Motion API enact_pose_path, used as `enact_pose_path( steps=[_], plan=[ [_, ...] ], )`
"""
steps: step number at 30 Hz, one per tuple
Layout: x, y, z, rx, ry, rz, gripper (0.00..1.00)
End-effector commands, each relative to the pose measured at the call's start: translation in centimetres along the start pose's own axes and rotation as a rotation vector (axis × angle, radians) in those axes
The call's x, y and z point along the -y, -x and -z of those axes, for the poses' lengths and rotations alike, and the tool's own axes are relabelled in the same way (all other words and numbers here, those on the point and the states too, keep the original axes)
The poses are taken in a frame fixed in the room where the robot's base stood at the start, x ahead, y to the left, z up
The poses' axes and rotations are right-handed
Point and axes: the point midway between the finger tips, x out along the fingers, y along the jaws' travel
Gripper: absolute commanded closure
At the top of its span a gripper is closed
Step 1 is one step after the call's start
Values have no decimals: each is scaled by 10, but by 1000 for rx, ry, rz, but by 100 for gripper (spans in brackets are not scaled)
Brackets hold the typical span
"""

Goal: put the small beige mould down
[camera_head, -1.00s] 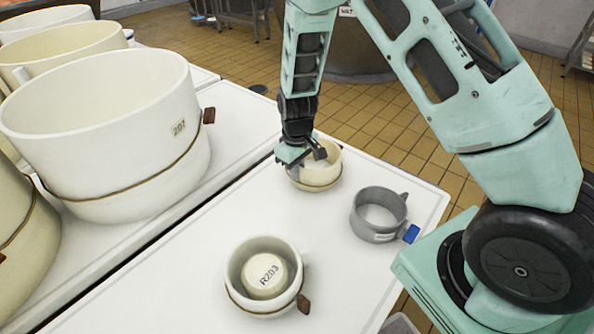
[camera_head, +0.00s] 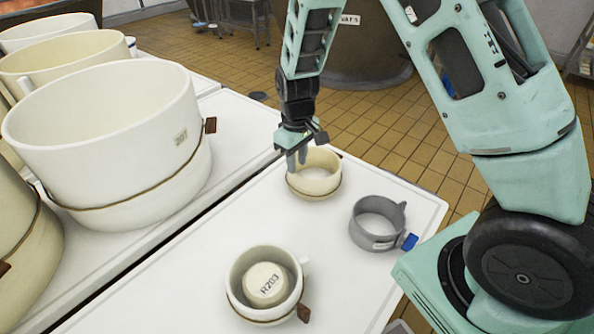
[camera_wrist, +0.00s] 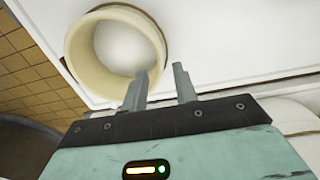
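The small beige mould (camera_head: 318,182) stands upright on the white table (camera_head: 200,265), near its far edge. It has a round open top and a band around its lower part. My gripper (camera_head: 297,163) is over the mould's left rim in the head view, pointing down. In the wrist view, the mould (camera_wrist: 78,55) lies to the upper left of my gripper (camera_wrist: 164,75).
A grey ring mould (camera_head: 362,233) with a blue tag stands to the right. A cream mould (camera_head: 240,304) holding a block marked R203 stands in front. Large cream vessels (camera_head: 110,150) line the left. The table between them is clear.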

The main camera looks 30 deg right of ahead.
Motion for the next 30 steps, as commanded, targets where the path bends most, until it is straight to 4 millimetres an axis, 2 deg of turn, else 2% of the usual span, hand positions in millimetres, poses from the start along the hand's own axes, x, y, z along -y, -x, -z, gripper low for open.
enact_pose_path(
  steps=[1, 3, 10, 13, 14, 17, 20, 24, 27, 30],
  plan=[
    [0, 13, 1, -4, 1, -1, 71],
    [0, 25, 1, -3, 2, -1, 71],
    [1, 47, 0, 0, 2, 1, 71],
    [14, 56, -3, -5, 7, 14, 71],
    [21, 60, -4, -7, 12, 21, 71],
    [59, 81, -16, -18, 36, 58, 71],
    [109, 107, -38, -26, 77, 95, 71],
    [168, 139, -85, -28, 145, 118, 71],
    [198, 154, -124, -25, 194, 111, 71],
    [216, 164, -158, -25, 233, 91, 71]
  ],
)
